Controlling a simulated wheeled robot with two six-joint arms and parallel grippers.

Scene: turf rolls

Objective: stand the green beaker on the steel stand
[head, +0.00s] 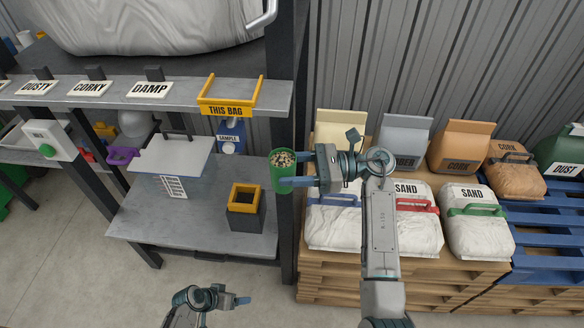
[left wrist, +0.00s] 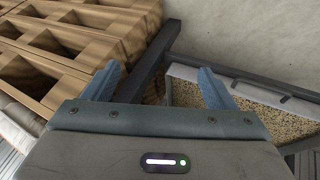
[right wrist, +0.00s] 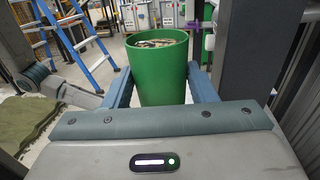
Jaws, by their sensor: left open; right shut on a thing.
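The green beaker (head: 284,175), filled with pale and dark bits, is held upright in the air at the right end of the steel bench. My right gripper (head: 290,181) is shut on it from the right; in the right wrist view the green beaker (right wrist: 158,70) stands between the two blue fingers. A raised flat steel stand (head: 170,157) with a white ladder-like piece below its front edge is on the bench, left of the beaker and apart from it. My left gripper (head: 240,299) is low in front of the bench, open and empty in the left wrist view (left wrist: 160,85).
A dark box with a yellow rim (head: 245,199) stands on the bench (head: 190,225) between stand and beaker. A shelf (head: 150,93) with name cards and a yellow frame overhangs behind. A dark post (head: 288,235) is beside the beaker. Bags (head: 406,235) on pallets fill the right.

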